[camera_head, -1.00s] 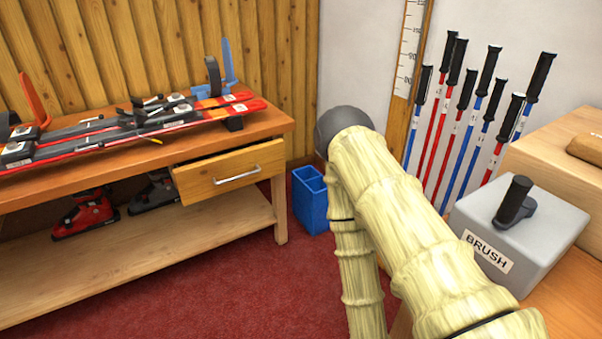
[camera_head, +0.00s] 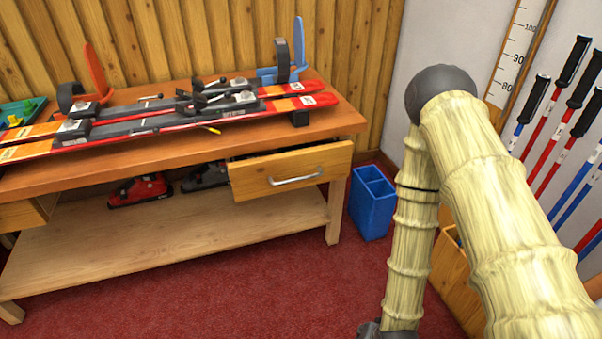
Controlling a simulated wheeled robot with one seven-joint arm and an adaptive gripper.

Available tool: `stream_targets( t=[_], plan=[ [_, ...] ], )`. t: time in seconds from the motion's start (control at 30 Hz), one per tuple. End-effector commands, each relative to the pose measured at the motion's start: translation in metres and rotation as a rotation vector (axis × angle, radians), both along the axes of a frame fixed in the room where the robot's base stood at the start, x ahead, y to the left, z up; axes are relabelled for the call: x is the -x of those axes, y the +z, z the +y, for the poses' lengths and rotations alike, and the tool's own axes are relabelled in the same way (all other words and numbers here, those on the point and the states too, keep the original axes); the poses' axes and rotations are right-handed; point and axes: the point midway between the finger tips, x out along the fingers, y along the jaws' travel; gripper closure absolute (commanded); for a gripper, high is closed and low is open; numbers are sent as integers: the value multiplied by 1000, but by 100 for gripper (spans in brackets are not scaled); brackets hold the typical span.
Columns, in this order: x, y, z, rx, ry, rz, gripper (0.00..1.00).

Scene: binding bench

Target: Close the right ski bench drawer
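The right drawer (camera_head: 291,171) of the wooden ski bench (camera_head: 180,165) sticks out from under the bench top at its right end. It has a pale wood front with a silver bar handle (camera_head: 295,177). A dark gap shows above its front, so it stands partly open. My arm, in a straw-coloured cover, fills the right of the view and hangs down. A dark part of it shows at the bottom edge; my gripper's fingers are out of the picture. The arm is apart from the drawer, to its right.
A blue bin (camera_head: 371,203) stands on the red carpet right of the bench. Red skis (camera_head: 170,125) lie on the bench top, and boots (camera_head: 140,190) sit on the lower shelf (camera_head: 170,232). Ski poles (camera_head: 560,110) lean at the right wall. The carpet before the bench is clear.

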Motion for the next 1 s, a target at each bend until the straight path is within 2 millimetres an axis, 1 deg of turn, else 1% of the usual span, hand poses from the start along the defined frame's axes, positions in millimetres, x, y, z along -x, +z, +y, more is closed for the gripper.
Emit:
stream_targets(
  t=[0.03,0.07,0.1,0.17,0.2,0.27,0.3,0.37,0.4,0.5,0.6,0.63,0.7,0.77,0.87,1.0],
  plan=[
    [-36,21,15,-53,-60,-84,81],
    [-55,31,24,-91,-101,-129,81],
    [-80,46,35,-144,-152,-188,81],
    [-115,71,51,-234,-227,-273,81],
    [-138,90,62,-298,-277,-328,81],
    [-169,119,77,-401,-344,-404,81],
    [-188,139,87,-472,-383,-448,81],
    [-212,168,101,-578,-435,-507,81],
    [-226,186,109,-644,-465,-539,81],
    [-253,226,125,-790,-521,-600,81],
    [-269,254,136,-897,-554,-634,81],
    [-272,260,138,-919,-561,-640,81],
    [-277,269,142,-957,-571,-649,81],
    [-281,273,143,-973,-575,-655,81],
    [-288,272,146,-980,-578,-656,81],
    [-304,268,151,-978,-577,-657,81]
  ],
)
